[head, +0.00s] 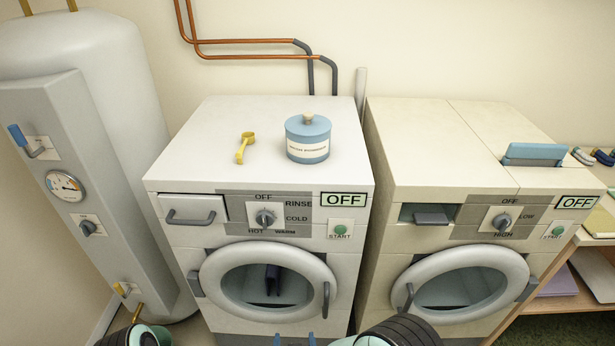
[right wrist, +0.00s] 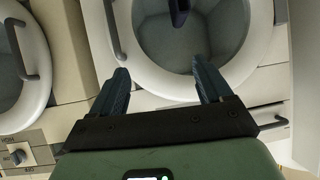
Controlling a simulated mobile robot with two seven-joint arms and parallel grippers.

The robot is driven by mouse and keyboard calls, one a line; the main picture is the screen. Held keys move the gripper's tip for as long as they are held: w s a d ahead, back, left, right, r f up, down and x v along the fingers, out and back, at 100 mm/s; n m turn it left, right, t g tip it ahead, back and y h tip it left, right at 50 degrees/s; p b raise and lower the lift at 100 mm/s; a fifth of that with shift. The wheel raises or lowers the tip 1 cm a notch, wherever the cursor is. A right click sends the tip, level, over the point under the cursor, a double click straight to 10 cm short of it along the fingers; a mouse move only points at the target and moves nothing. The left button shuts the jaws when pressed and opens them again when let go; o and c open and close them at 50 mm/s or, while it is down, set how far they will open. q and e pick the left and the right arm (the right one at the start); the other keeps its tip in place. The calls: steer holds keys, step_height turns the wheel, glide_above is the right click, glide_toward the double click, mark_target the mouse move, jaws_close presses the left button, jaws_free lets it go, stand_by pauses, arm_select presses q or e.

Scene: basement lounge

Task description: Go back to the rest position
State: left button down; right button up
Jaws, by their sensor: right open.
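My right gripper (head: 294,340) shows only as two blue fingertips at the bottom edge of the head view, in front of the left washing machine (head: 185,260). In the right wrist view the same gripper (right wrist: 162,84) has its fingers wide apart with nothing between them, in front of the machine's round door (right wrist: 250,75). That door (head: 225,308) looks shut in the head view. My left gripper is out of view; only a piece of my left arm shows at the bottom left.
A blue lidded canister (head: 308,139) and a yellow scoop (head: 245,148) are on the left machine. A second machine (head: 400,140) stands to its right, with a blue-grey object (head: 535,154) on top. A grey tank (head: 110,90) stands left. Shelves (head: 597,270) stand far right.

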steer(key=s+d+f+m+g+p, duration=0.1)
steer(key=s+d+f+g, duration=0.35)
steer(key=d+f, duration=0.45)
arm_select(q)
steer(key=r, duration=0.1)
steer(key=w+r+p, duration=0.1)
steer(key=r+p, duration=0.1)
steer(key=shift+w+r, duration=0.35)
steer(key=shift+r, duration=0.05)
arm_select(e)
steer(key=s+d+f+m+g+y, duration=0.1)
steer(key=s+d+f+g, duration=0.1)
steer(key=s, duration=0.4)
steer(key=s+d+f+m+g+y, duration=0.1)
steer(key=s+d+f+g, duration=0.1)
steer(key=s, duration=0.5)
steer(key=s+d+f+m+g, duration=0.1)
steer(key=s+d+f+g, duration=0.1)
steer(key=s+f+g, duration=0.2)
steer(key=shift+s+d+f+y, duration=0.3)
steer(key=shift+s+f+y, duration=0.1)
steer(key=shift+s, duration=0.75)
steer(key=shift+g, duration=0.25)
